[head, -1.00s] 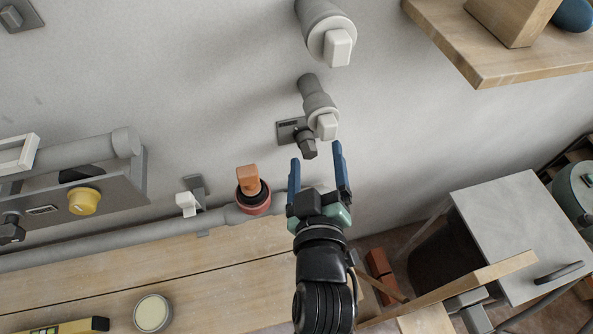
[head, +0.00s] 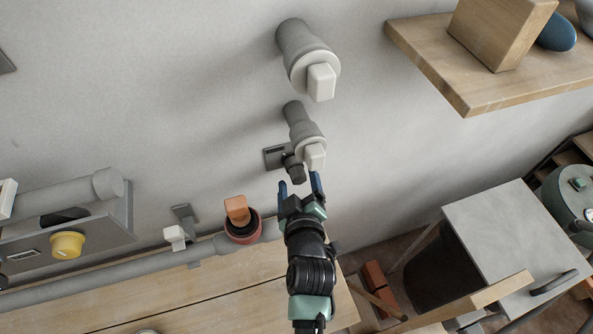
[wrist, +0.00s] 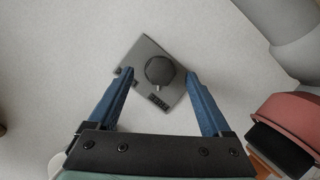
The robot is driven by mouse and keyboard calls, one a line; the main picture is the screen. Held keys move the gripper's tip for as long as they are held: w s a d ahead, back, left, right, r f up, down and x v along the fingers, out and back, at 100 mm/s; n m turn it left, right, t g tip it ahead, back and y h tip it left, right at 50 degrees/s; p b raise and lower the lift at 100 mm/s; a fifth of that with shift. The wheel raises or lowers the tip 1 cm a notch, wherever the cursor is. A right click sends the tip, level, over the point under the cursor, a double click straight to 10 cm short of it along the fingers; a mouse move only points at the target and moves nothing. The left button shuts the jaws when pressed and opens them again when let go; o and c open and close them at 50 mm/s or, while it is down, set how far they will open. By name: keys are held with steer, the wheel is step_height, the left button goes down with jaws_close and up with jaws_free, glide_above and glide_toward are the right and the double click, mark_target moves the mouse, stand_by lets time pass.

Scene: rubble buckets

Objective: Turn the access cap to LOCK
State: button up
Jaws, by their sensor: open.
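A dark round knob (head: 295,171) sits on a small grey wall plate (head: 273,158) with a dark label. I cannot read the label, nor tell for sure that this knob is the access cap. In the wrist view the knob (wrist: 160,70) appears between my blue fingertips, with the plate (wrist: 150,50) behind it. My gripper (head: 299,180) is open and empty, just below the knob in the head view. I cannot tell whether it touches the knob. A grey pipe stub with a white handle (head: 315,156) is close to the right fingertip.
A larger pipe stub with a white handle (head: 321,82) is above. A red collar with an orange handle (head: 237,209) is lower left. A yellow knob (head: 67,245) is far left. A wooden shelf (head: 430,55) juts out upper right. A bench (head: 215,298) lies below.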

steer(key=shift+x, duration=1.3)
jaws_close()
steer(key=c, duration=0.8)
jaws_free()
jaws_close()
steer(key=shift+w+d+m+g+y+b, duration=0.1)
steer(key=shift+m+g+y+b, duration=0.25)
steer(key=shift+m+b, duration=0.3)
steer(key=shift+r+m+g+y, duration=0.1)
steer(key=shift+m+g+y, duration=0.15)
steer(key=shift+m+y, duration=0.45)
steer(key=shift+m, duration=0.25)
